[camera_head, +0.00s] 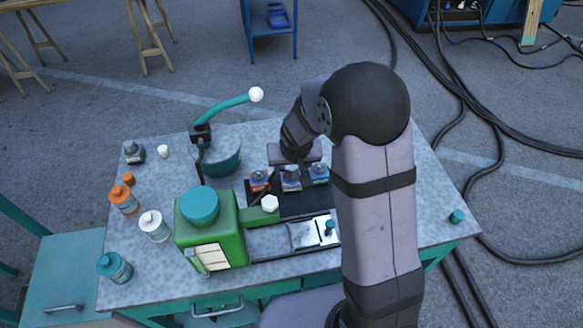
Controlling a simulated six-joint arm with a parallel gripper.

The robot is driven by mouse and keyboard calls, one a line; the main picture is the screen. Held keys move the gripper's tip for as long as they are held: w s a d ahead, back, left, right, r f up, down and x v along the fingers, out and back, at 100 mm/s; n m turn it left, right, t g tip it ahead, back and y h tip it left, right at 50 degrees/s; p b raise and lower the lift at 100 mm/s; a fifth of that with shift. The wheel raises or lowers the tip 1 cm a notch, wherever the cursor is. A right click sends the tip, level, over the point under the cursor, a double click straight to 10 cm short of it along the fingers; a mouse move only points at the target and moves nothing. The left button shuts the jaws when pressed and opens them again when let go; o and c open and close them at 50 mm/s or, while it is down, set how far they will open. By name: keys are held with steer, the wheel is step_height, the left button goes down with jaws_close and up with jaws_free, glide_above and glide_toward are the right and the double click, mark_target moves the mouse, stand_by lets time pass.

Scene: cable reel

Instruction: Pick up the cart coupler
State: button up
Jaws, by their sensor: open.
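I cannot tell for certain which thing is the cart coupler. Three small parts stand in a row on a black mat (297,205): an orange one (259,181), a grey one (291,180) and a blue one (319,173). My gripper (294,160) is open just above and behind this row, nearest the grey part; its fingertips are hard to make out. A silver carriage (304,234) with a small teal piece (330,226) sits on the rail in front of the mat.
A green machine (222,236) with a teal cap (199,206) stands left of the rail. A teal lever (226,107) rises by a teal drum (222,165). Several bottles line the table's left side. The table's right side is mostly clear, with a teal cap (456,216).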

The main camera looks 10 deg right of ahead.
mark_target(292, 167)
steer(key=shift+x, duration=1.5)
steer(key=c, duration=1.3)
steer(key=shift+r, duration=0.1)
step_height(292, 167, up, 10)
steer(key=shift+f+b, duration=0.1)
steer(key=shift+b, duration=0.25)
step_height(292, 167, up, 5)
steer(key=p, duration=0.4)
